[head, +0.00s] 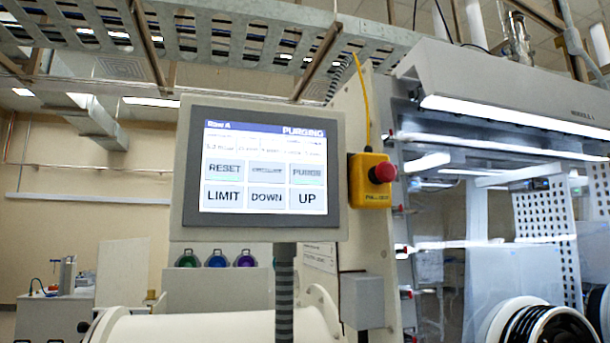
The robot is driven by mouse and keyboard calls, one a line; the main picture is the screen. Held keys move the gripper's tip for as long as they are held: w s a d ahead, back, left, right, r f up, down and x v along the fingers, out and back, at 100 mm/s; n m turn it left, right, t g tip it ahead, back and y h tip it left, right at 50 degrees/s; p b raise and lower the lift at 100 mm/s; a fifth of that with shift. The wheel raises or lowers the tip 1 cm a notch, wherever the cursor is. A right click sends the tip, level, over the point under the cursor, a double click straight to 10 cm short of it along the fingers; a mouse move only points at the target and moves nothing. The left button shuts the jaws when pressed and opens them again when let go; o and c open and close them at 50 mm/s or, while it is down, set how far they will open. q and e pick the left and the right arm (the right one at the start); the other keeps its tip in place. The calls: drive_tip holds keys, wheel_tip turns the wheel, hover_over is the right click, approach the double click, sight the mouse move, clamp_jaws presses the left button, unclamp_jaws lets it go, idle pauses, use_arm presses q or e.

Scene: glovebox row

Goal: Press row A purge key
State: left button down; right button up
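The touch panel (185,222) is upright on a grey post in the middle of the head view. Its lit screen reads "Row A" at top left and "PURGING" at top right in a blue header. The purge key (306,173) is at the right end of the upper key row and has a thin green bar at its lower edge. The reset key (225,170) is at the left end with a similar green bar. The key between them is too blurred to read. LIMIT, DOWN and UP keys fill the lower row. Neither of my grippers is in view.
A yellow box with a red emergency stop button (382,173) is right of the panel. The glovebox with a ringed glove port (540,322) stands at right. A white cylinder (195,328) lies below the panel. A cable tray runs overhead. The space before the screen looks clear.

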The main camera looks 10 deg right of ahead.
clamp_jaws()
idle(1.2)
